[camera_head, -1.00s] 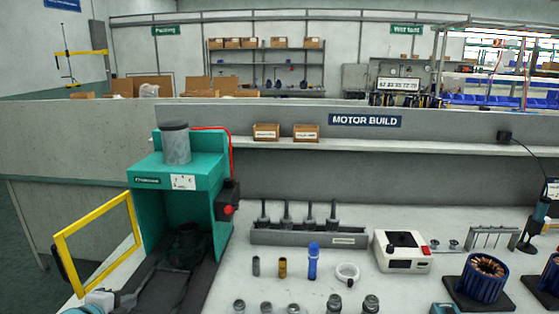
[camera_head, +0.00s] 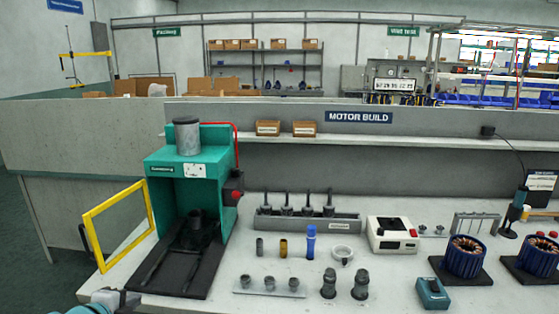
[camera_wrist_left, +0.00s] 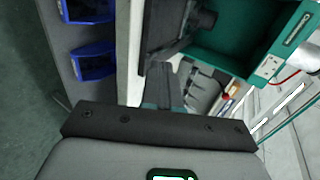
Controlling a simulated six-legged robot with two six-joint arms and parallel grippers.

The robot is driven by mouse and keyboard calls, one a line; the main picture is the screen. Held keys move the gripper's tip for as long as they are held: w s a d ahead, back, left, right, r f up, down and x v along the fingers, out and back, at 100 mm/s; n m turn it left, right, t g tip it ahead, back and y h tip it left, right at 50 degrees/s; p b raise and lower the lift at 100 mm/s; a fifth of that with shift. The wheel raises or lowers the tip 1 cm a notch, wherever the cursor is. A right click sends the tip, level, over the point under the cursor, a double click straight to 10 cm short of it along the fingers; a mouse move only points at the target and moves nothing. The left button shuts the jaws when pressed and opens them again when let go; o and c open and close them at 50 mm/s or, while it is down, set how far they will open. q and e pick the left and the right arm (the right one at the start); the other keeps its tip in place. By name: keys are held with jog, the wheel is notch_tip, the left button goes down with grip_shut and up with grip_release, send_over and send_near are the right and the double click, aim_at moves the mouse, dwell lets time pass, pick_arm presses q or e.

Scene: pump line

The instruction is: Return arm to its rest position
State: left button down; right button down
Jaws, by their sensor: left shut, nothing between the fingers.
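My left gripper (camera_head: 128,301) is at the bottom left of the head view, at the bench's front edge. Its dark fingers are shut and hold nothing. It is close to the dark base plate (camera_head: 178,277) of the green press (camera_head: 190,164) and in front of it. Whether it touches the plate I cannot tell. In the left wrist view the dark fingers (camera_wrist_left: 162,84) are together, with the green press (camera_wrist_left: 235,38) beyond them. My right gripper is not in the head view.
A yellow frame (camera_head: 90,232) stands open at the press's left. On the bench are a grey rack (camera_head: 306,223), a blue cylinder (camera_head: 310,243), a white box (camera_head: 391,235) and motor stators (camera_head: 465,256). Blue bins (camera_wrist_left: 93,62) show in the left wrist view. Open floor lies left of the bench.

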pick_arm(q)
jog(key=s+d+f+n+g+h+p, duration=0.15)
jog(key=s+d+f+g, duration=0.35)
jog(key=d+f, duration=0.5)
jog(key=s+d+f+n+g+h+p, duration=0.1)
jog(key=s+d+f+n+g+h, duration=0.15)
jog(key=s+d+f, duration=0.7)
jog(key=s+d+f+n+g, duration=0.1)
jog(key=s+f+n+g, duration=0.1)
jog(key=s+n, duration=0.5)
jog(key=s+d+f+n+g+y, duration=0.1)
jog(key=s+f+n+g, duration=0.1)
jog(key=s+f+n, duration=0.3)
jog(key=s+n, duration=0.3)
jog(key=n, duration=0.2)
jog(key=shift+d+f+p, duration=0.2)
jog(key=shift+d+p, duration=0.05)
jog(key=shift+p, duration=0.15)
jog(key=shift+w+d, duration=0.1)
